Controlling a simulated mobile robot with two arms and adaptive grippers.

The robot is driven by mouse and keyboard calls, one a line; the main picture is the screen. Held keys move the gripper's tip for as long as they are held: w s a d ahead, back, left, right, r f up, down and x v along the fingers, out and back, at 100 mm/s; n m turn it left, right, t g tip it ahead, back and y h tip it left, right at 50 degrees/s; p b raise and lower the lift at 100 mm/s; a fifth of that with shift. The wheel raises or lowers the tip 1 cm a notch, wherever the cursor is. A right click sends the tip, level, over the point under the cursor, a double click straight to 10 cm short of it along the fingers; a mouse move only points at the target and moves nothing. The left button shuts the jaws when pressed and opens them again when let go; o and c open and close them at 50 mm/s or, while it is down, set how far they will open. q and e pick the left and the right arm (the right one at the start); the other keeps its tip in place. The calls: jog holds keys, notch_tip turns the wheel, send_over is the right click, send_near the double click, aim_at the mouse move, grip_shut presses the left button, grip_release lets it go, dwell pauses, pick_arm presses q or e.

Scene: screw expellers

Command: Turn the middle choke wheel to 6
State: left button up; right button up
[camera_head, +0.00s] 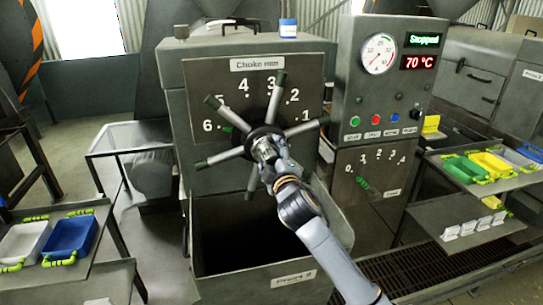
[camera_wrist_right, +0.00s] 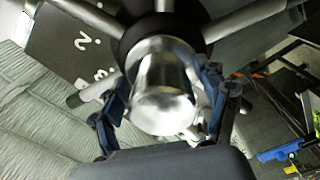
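The middle choke wheel (camera_head: 240,150) is on the front of the middle press, with several grey spokes with dark tips around a dark hub. Its dial numbers (camera_head: 243,85) run from 1 at right to 6 at left. A green mark (camera_head: 226,128) shows right beside the 6. My right gripper (camera_head: 265,149) is at the wheel's centre. In the right wrist view, its two fingers (camera_wrist_right: 166,100) lie on both sides of the shiny metal cylinder (camera_wrist_right: 162,85) at the hub and seem to touch it. My left gripper is not in view.
A control panel (camera_head: 348,95) with a gauge, a "Stopped" display and coloured buttons stands to the right of the wheel. An open bin (camera_head: 215,235) is below the wheel. Side tables hold blue and white trays (camera_head: 70,237) at left and yellow and green trays (camera_head: 466,169) at right.

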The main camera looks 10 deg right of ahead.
jog(key=shift+s+f, duration=0.1)
jog(key=s, duration=1.1)
jog(key=shift+s+d, duration=0.15)
jog(key=shift+s, duration=0.25)
jog(key=shift+f, duration=0.1)
